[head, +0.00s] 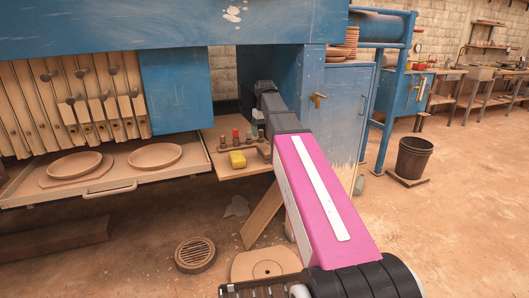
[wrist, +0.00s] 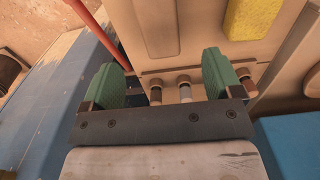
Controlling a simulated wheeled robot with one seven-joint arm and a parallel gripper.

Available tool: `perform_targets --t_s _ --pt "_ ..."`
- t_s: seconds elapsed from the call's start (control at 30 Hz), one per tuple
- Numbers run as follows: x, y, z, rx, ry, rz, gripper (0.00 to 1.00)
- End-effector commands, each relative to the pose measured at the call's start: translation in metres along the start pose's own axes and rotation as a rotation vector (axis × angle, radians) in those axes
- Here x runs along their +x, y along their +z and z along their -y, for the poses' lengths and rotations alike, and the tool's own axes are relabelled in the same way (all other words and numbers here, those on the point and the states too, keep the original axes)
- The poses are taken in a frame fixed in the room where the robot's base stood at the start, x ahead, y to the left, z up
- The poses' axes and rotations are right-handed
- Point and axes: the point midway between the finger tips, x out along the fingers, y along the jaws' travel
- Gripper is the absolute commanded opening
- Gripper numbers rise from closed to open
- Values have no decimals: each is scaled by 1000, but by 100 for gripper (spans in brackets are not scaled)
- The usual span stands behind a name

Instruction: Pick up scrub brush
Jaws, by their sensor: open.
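I cannot clearly pick out a scrub brush in either view. A yellow block with a rough-looking face lies on the small wooden shelf in the head view (head: 237,159); it also shows at the top right of the wrist view (wrist: 252,18). I cannot tell whether it is a sponge or a brush. My gripper (wrist: 160,82) is open, its two green pads apart, with nothing seen held between them. Several short brown-and-grey cylinders (wrist: 184,88) show beyond and between the pads. The yellow block is beyond the right pad. In the head view my arm hides most of the gripper.
The wooden shelf (head: 224,170) also carries small bottles, one with a red top (head: 235,134). Blue press panels (head: 176,90) and a blue cabinet (head: 340,105) flank it. A tray with round plates (head: 112,183) is at left. A red rod (wrist: 92,24) stands near the left pad.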

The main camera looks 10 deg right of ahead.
Motion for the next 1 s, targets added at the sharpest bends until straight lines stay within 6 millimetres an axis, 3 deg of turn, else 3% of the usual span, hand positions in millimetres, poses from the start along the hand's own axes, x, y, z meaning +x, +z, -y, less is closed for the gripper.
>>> perform_targets --t_s 0.17,0.5,0.77,1.0 --pt "9 0 0 -1 0 1 85" --pt "52 1 0 0 0 1 85" --pt "68 4 0 0 0 1 85" --pt "99 6 -1 0 0 2 85"
